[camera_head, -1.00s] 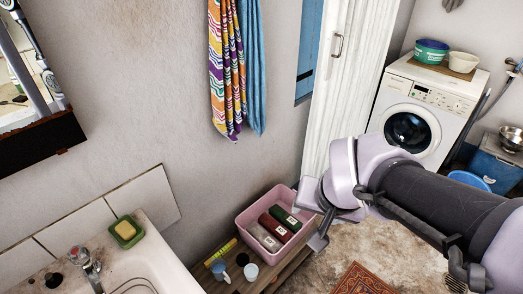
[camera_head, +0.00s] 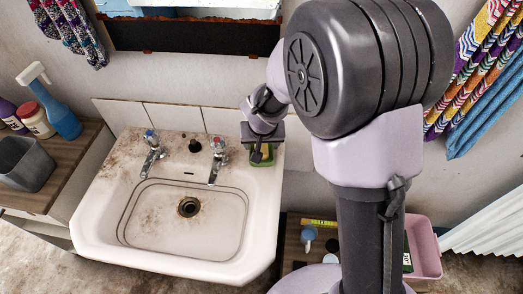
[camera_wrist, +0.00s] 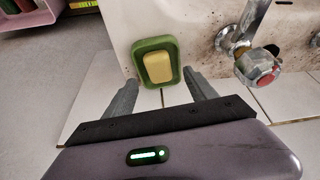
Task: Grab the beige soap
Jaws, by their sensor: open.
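The beige soap (camera_wrist: 158,67) lies in a green soap dish (camera_wrist: 139,51) in the wrist view. The dish sits on the corner of the white sink (camera_head: 105,205), beside the tap with the red top. My gripper (camera_wrist: 163,92) is open and empty, with one finger on each side below the dish and the soap just beyond the fingertips. In the head view my gripper (camera_head: 262,150) is over the sink's back right corner and hides most of the soap; part of the green dish (camera_head: 262,164) shows below it.
Two taps (camera_head: 218,160) stand on the sink's back rim, the red-topped one close to the dish. A tiled splashback (camera_head: 175,116) rises behind. A pink bin (camera_head: 425,247) is low at the right. A spray bottle (camera_head: 58,105) and other bottles stand on the left cabinet.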

